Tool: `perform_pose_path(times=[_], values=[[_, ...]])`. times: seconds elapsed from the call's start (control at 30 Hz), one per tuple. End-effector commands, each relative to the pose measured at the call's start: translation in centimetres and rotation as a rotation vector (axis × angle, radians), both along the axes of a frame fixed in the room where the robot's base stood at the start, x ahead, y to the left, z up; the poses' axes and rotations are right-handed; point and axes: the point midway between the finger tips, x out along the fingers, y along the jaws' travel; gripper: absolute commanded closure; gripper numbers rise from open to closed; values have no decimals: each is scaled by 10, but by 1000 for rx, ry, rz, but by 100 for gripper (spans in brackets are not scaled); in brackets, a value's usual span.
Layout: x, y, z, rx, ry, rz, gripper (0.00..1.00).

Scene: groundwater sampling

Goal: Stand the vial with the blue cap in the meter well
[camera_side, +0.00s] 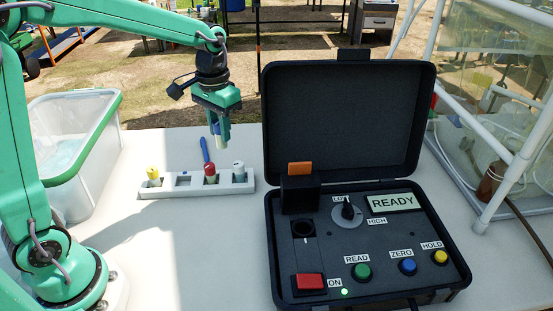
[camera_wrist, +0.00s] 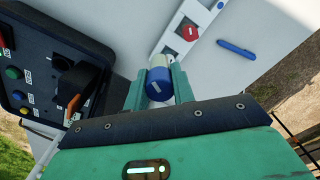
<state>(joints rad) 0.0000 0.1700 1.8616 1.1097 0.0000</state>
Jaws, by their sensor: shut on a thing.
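My gripper (camera_side: 220,140) is shut on the blue-capped vial (camera_wrist: 158,84) and holds it in the air above and behind the white rack, left of the meter case. In the wrist view, the blue cap is nearest the camera, with the pale body beyond it between the fingers. In the side view, the fingers hide most of the vial.
The white rack (camera_side: 183,192) holds yellow-, red- and white-capped vials; one slot is empty. A blue pen (camera_side: 204,150) lies behind it. The meter's open case lid (camera_side: 345,120) rises behind the panel. A clear bin (camera_side: 80,150) stands left. The table front is clear.

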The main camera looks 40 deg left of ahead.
Motion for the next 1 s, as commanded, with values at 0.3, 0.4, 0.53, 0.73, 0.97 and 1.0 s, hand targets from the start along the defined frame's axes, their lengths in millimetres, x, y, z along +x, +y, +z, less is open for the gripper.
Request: perform_pose_path(times=[0.3,0.4,0.53,0.73,0.97,1.0], values=[[-4,0,-3,0,0,27,97],[-11,1,-8,0,1,72,97],[-25,2,-17,0,2,165,97],[-52,4,-35,0,1,342,97],[-76,6,-50,0,1,491,97],[-78,6,-51,0,0,506,97]])
